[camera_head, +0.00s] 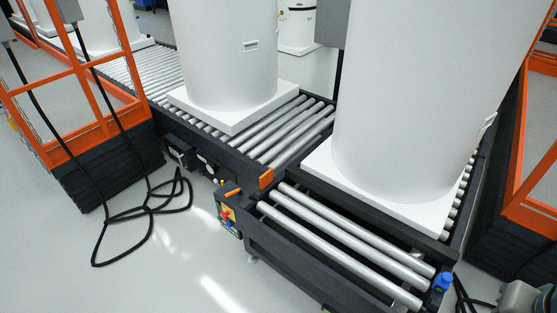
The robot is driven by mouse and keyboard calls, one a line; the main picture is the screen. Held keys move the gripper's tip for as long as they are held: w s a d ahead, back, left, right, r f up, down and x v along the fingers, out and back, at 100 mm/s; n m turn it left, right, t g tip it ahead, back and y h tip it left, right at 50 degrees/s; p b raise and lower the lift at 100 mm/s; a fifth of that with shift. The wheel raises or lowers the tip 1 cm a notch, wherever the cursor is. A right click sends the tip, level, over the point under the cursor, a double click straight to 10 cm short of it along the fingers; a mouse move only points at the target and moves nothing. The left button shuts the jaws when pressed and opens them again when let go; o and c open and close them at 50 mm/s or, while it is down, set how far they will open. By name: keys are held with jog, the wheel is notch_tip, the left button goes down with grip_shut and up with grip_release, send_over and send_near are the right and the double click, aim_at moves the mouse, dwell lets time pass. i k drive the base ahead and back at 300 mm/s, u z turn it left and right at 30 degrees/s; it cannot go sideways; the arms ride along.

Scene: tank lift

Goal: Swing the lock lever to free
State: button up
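No part is clearly marked as the lock lever. A small orange handle (232,192) sticks out above the control box at the left corner of the near roller conveyor (345,272). An orange block (267,178) sits at the joint between the near conveyor and the far one. The dark control box (229,216) carries coloured buttons, red among them. A blue-topped part (443,282) stands at the near conveyor's right front corner. I cannot tell the lever's position. My gripper is not in view.
A white tank on a square base (320,170) stands on the near conveyor, and another (232,106) on the far conveyor (300,125). Orange guard frames (70,75) stand left and right. Black cables (148,213) lie on the otherwise open floor (150,270) at left.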

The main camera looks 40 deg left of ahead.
aim_at(239, 190)
jog(key=k, duration=0.45)
jog(key=u, duration=0.55)
jog(key=i, duration=0.55)
jog(key=u, duration=2)
jog(key=i, duration=1.15)
jog(key=z, duration=0.7)
